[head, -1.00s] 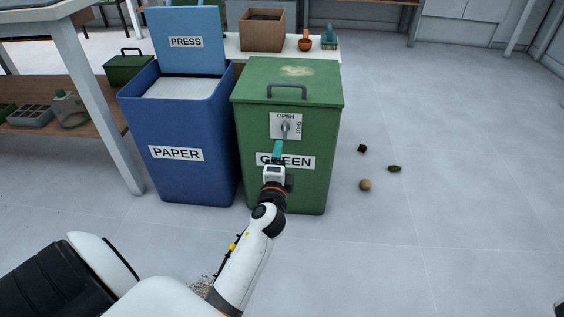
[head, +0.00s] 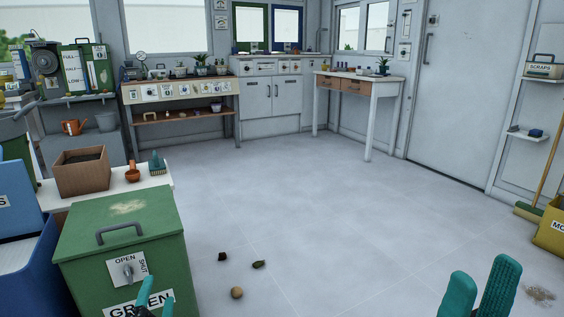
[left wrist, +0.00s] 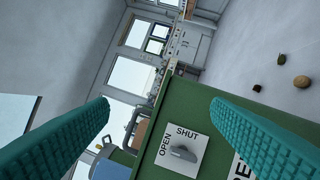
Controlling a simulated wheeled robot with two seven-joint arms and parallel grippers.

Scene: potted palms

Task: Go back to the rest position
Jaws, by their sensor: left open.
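My left gripper (head: 157,297) is open and empty in front of the green bin (head: 180,240). Its teal fingers show wide apart in the left wrist view (left wrist: 160,112), with the grey knob (left wrist: 182,153) beyond them. The knob sits on a white OPEN/SHUT plate, also seen in the head view (head: 128,271). The fingertips look clear of it. The bin's lid is down. My right gripper (head: 484,264) stands at the lower right of the head view, its two teal fingers apart with nothing between them. Both arms are mostly out of view.
Small dark bits (head: 258,265) and a round brown lump (head: 237,293) lie on the floor right of the bin. A blue bin (head: 25,270) stands to the left. A white table with a brown planter box (head: 82,171) is behind. The middle floor is clear.

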